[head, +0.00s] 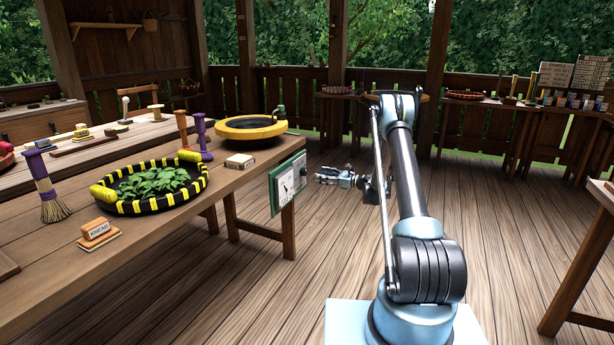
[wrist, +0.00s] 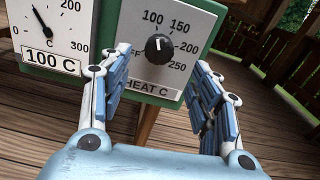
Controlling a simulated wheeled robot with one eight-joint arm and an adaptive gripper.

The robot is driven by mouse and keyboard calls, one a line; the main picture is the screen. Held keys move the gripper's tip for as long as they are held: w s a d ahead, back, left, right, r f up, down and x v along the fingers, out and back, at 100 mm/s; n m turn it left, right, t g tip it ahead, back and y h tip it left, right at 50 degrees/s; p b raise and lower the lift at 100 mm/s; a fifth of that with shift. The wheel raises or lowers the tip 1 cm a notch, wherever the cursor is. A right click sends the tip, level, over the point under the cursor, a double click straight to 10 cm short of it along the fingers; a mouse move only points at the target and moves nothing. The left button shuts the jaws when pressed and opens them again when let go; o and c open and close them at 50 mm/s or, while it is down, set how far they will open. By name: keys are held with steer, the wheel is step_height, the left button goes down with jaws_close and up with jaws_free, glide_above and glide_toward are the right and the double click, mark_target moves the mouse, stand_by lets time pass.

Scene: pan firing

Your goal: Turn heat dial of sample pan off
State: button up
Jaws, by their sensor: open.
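The heat dial (wrist: 159,47) is a round black knob on a white panel marked 100, 150, 200, 250 and "HEAT C". The off lettering at the left is partly hidden by a finger. My gripper (wrist: 162,62) is open, with the knob between and beyond its fingers; I cannot tell whether they touch it. In the head view my gripper (head: 322,178) is just right of the green-framed control panel (head: 288,183) at the table's end. A yellow-rimmed pan (head: 250,134) stands on the table nearby.
A gauge (wrist: 50,25) beside the dial has a "100 C" label. The table (head: 150,232) also holds a black-and-yellow striped pan (head: 148,208) with green leaves, a brush (head: 46,186) and a "KNEAD" block (head: 98,232). The wooden floor right of the panel is clear around my arm.

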mark_target(307, 172)
steer(key=x, duration=0.9)
steer(key=c, duration=1)
